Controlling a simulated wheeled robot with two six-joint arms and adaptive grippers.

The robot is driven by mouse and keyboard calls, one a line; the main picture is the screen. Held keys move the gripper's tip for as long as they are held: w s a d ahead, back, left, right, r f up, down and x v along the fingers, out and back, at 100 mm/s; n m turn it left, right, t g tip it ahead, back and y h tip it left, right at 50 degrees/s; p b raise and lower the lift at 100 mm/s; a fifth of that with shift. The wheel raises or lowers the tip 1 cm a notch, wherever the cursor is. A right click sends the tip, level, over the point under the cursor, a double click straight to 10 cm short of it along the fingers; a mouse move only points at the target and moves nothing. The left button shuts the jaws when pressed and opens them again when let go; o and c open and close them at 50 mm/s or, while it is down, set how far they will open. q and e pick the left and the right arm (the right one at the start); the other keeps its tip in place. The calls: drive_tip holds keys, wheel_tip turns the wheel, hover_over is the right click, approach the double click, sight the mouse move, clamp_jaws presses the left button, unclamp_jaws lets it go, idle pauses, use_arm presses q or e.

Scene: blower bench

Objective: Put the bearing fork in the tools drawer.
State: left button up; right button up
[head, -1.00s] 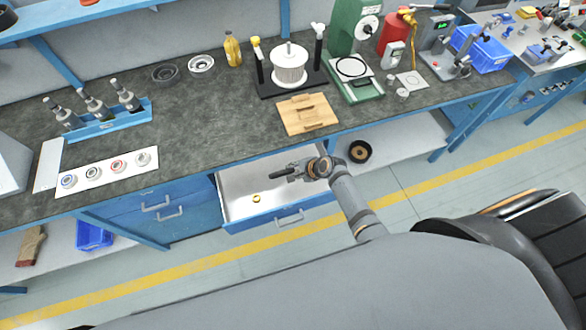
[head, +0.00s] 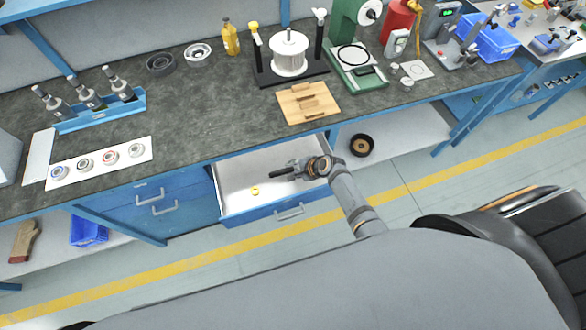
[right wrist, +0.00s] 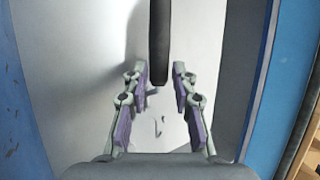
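The bearing fork (head: 281,173) shows as a dark bar over the open tools drawer (head: 232,170). My right gripper (head: 299,170) is above the right part of the drawer, with the bar sticking out leftward from its fingers. In the right wrist view the bar (right wrist: 159,40) ends between the fingertips (right wrist: 160,76), which close in on its sides. Its shadow falls beside it on the pale drawer floor (right wrist: 70,60), so it looks raised off the floor. The fork's far end is outside that view. My left gripper is not in view.
A small yellow ring (head: 255,190) lies in the drawer. The drawer's blue front (head: 262,216) and the bench edge above bound the space. A wooden block (head: 308,103) sits on the bench above. A dark round part (head: 361,146) lies on the shelf to the right.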

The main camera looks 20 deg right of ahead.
drive_tip(key=o, duration=0.3)
drive_tip(key=v, duration=1.2)
drive_tip(key=shift+w, duration=0.1)
idle(0.3)
